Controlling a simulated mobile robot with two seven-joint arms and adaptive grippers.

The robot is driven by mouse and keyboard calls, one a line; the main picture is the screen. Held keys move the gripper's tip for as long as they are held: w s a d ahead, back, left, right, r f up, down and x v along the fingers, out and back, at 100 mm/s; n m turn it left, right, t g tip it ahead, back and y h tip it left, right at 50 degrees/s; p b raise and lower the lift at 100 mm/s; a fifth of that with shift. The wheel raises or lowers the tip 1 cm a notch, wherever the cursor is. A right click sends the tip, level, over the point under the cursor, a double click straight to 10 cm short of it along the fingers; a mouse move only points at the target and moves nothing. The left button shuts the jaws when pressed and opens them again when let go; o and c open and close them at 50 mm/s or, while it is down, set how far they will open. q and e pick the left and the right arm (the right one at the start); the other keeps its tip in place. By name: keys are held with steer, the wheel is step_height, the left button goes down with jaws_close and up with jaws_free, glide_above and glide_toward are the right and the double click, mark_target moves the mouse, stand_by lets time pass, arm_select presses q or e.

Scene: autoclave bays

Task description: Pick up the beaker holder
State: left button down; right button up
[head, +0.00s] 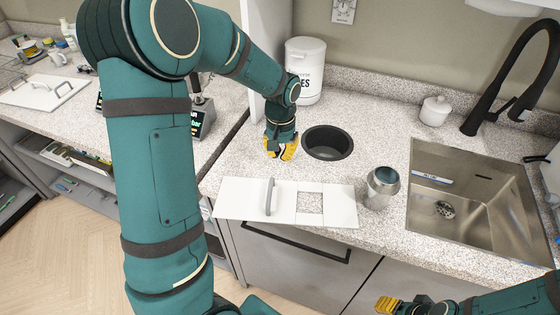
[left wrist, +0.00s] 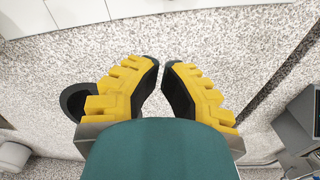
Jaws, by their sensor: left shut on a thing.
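The beaker holder, which I take to be the white flat plate (head: 236,198) with an upright grey handle and a square opening, lies along the counter's front edge. Its white edge also shows at the top of the left wrist view (left wrist: 140,20). My left gripper (head: 282,151) points down over the counter behind the plate, apart from it. Its fingertips (left wrist: 161,62) are drawn close together; what they hold cannot be made out. My right gripper (head: 388,304) is low in front of the counter, and whether it is open is unclear.
A dark round hole (head: 328,143) lies beside my left gripper. A metal cup (head: 382,188) stands right of the plate, near the sink (head: 480,170). A white bin (head: 305,70) stands behind. A similar white handled plate (head: 45,93) lies on the left counter.

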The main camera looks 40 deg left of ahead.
arm_select(q)
steer(key=r, duration=0.4)
steer(key=shift+s+r+p, duration=0.2)
steer(key=shift+r+p, duration=0.15)
steer(key=c, duration=1.7)
jaws_free()
steer(key=shift+w+r, duration=0.1)
steer(key=shift+r, duration=0.15)
steer(key=shift+d+r, duration=0.15)
steer(key=shift+r, duration=0.1)
jaws_close()
steer(key=m+p, duration=0.2)
steer(key=m, duration=0.7)
glide_toward(283, 187)
steer(key=w+d+r, duration=0.2)
steer(key=w+r, duration=0.1)
steer(key=w, duration=0.1)
steer(key=f, duration=0.3)
steer(key=f+b, duration=0.1)
steer(key=f, duration=0.6)
steer(key=shift+s+d+f+b, duration=0.1)
steer(key=shift+s+f+b, duration=0.1)
steer(key=shift+s+b, duration=0.1)
steer(key=s+a, duration=0.1)
steer(key=s, duration=0.1)
steer(key=shift+s+a+r, duration=0.1)
steer(key=shift+s+a, duration=0.2)
steer(key=shift+a, duration=0.1)
steer(key=shift+s+a, duration=0.2)
steer(key=shift+s, duration=0.1)
